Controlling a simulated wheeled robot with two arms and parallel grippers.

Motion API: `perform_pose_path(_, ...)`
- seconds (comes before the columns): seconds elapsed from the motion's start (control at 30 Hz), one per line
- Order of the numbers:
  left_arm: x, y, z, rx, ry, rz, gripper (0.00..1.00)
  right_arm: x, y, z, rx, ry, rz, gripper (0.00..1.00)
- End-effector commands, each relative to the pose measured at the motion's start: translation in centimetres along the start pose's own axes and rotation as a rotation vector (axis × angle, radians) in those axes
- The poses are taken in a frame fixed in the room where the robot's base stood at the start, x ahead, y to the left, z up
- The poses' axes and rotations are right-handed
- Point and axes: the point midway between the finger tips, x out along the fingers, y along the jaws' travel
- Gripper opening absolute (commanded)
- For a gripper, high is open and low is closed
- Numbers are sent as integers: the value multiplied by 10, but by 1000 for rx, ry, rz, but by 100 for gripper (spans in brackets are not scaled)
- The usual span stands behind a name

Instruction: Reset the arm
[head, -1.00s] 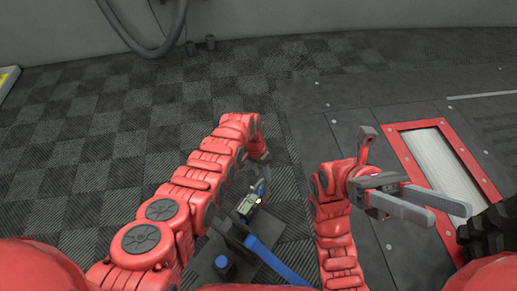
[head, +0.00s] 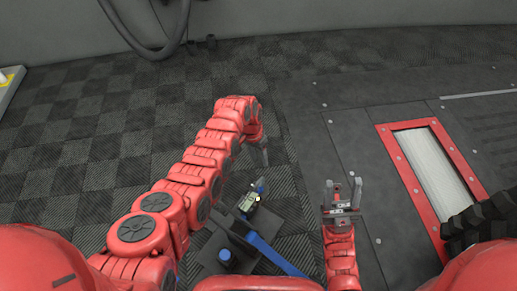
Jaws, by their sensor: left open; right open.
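My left arm reaches in from the left in red segments and bends down at its far end. My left gripper (head: 264,156) hangs there, pointing down, above the floor and just beyond the small device; its fingers are seen edge-on and hold nothing visible. My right gripper (head: 343,190) is at the right of centre, with its two grey fingers apart and pointing away from me. Nothing is between them.
A dark stand with a small grey-green device (head: 247,202), a blue bar (head: 275,254) and a blue knob (head: 225,258) is below my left arm. A red-framed roller plate (head: 437,165) and a black tyre (head: 474,222) are at the right. Checkered floor (head: 90,120) is clear at the left.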

Motion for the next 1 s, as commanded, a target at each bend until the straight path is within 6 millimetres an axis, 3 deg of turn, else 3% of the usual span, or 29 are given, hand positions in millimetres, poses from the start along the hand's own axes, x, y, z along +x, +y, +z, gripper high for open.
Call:
perform_pose_path(0.2, -17, 1, 0, -1, 2, -2, 50, 6, 4, -2, -7, 1, 18, 50)
perform_pose_path(1.0, -17, 1, 0, -1, 0, -1, 50, 6, 4, -2, -8, 4, 19, 50)
